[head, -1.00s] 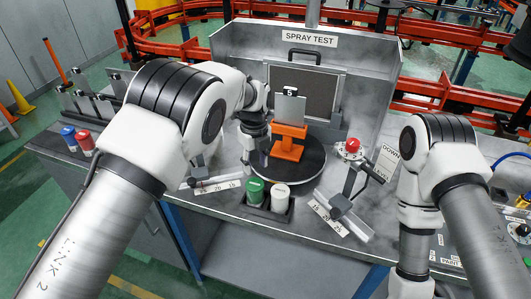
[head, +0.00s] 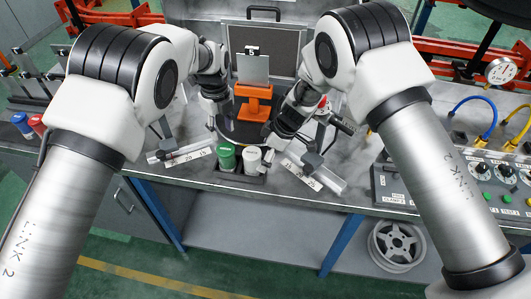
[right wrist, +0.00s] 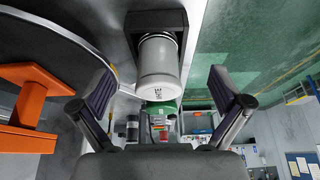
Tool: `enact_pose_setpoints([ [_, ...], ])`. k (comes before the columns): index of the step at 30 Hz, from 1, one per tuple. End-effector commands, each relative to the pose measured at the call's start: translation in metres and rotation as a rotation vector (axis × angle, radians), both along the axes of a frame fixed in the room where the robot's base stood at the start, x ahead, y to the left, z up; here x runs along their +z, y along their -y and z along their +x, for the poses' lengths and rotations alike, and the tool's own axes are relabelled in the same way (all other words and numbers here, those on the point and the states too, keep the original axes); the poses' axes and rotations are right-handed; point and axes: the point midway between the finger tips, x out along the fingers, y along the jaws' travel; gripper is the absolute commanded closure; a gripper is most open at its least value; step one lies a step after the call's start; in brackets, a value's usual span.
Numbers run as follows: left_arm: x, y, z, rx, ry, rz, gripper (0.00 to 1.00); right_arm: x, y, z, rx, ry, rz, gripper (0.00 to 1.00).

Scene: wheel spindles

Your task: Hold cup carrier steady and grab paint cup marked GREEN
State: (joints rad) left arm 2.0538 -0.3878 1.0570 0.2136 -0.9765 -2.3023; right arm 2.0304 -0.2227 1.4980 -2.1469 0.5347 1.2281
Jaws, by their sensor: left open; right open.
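The green paint cup (head: 227,157) stands upright in the dark cup carrier (head: 243,178) at the front edge of the bench. A white cup (head: 252,158) stands to its right in the same carrier. My left gripper (head: 222,128) is open, just behind and above the green cup, partly hidden by its wrist. My right gripper (head: 267,150) is open, beside the white cup on its right. In the right wrist view the white cup (right wrist: 158,70) lies between the spread fingers, apart from both. The green cup (right wrist: 162,108) shows beyond it.
The orange stand (head: 253,101) with a grey panel is behind the carrier on the round turntable. Clamps with numbered scales (head: 183,155) (head: 316,172) flank the carrier. A control panel (head: 490,185) is at the right. Red and blue cups stand at the far left.

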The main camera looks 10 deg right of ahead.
Motion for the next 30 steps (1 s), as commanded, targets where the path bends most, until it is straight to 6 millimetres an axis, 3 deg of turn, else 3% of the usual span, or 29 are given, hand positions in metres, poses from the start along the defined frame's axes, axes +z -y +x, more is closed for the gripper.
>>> enact_pose_setpoints([
  [4, 0.000, 0.000, 0.000, 0.000, 0.000, 0.000, 0.58, -0.012, -0.005, 0.003, 0.011, 0.005, -0.010, 0.00],
  [13, 0.000, 0.000, 0.000, 0.000, 0.000, 0.000, 0.58, -0.061, -0.024, 0.009, 0.009, 0.004, -0.008, 0.00],
  [23, 0.000, 0.000, 0.000, 0.000, 0.000, 0.000, 0.58, -0.071, -0.028, 0.011, 0.009, 0.005, -0.008, 0.00],
  [24, 0.000, 0.000, 0.000, 0.000, 0.000, 0.000, 0.58, -0.071, -0.028, 0.011, 0.009, 0.005, -0.008, 0.04],
  [28, 0.000, 0.000, 0.000, 0.000, 0.000, 0.000, 0.58, -0.071, -0.028, 0.011, 0.008, 0.004, -0.008, 0.50],
  [30, 0.000, 0.000, 0.000, 0.000, 0.000, 0.000, 0.58, -0.071, -0.028, 0.010, 0.008, 0.004, -0.007, 0.55],
])
